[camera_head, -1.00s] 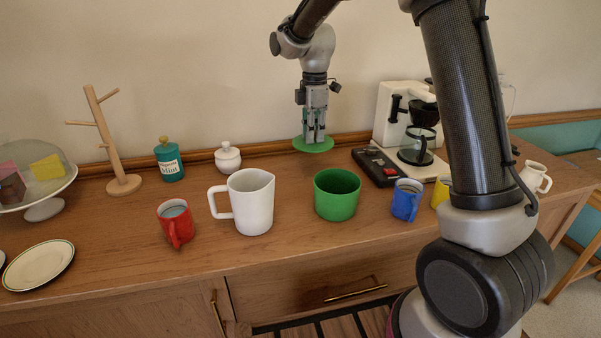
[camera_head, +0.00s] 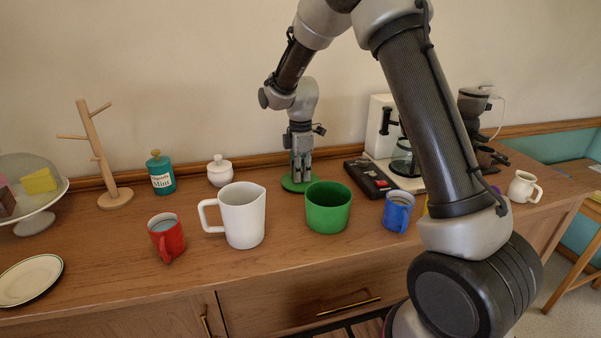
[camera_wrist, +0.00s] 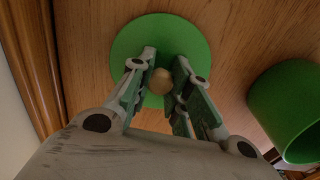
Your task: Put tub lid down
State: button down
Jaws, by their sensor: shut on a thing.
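The tub lid (camera_head: 290,186) is a flat green disc with a round tan knob. It is low at the back of the wooden counter, just behind and left of the open green tub (camera_head: 328,208). I cannot tell whether it touches the wood. My gripper (camera_head: 301,180) points down over it. In the wrist view the lid (camera_wrist: 195,45) shows in full round behind the fingers, and my gripper (camera_wrist: 160,85) is shut on its knob (camera_wrist: 160,81). The tub (camera_wrist: 285,105) is at the right there, apart from the lid.
A white pitcher (camera_head: 243,218), a red mug (camera_head: 167,238) and a blue mug (camera_head: 398,212) stand along the front. A black device (camera_head: 368,179) and coffee maker (camera_head: 384,128) are right of the lid.

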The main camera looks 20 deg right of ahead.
jog(key=shift+f, duration=0.15)
jog(key=c, duration=1.3)
grip_release()
jog(key=shift+c, duration=0.2)
notch_tip(320, 180, up, 12)
jog(key=s+d+r+m+t, duration=0.1)
jog(key=s+d+r+m, duration=0.3)
jog(key=s+d+r, duration=0.3)
jog(key=s+d+m+t, duration=0.1)
jog(key=s+m, duration=0.3)
jog(key=s, duration=0.5)
jog(key=s+d+m+t, duration=0.1)
jog(key=s+d+m, duration=0.3)
jog(key=s, duration=0.5)
jog(key=s+d+m+t, duration=0.1)
jog(key=s+d+m, duration=0.2)
jog(key=s+m, duration=0.3)
jog(key=s, duration=0.3)
jog(key=shift+r, duration=0.4)
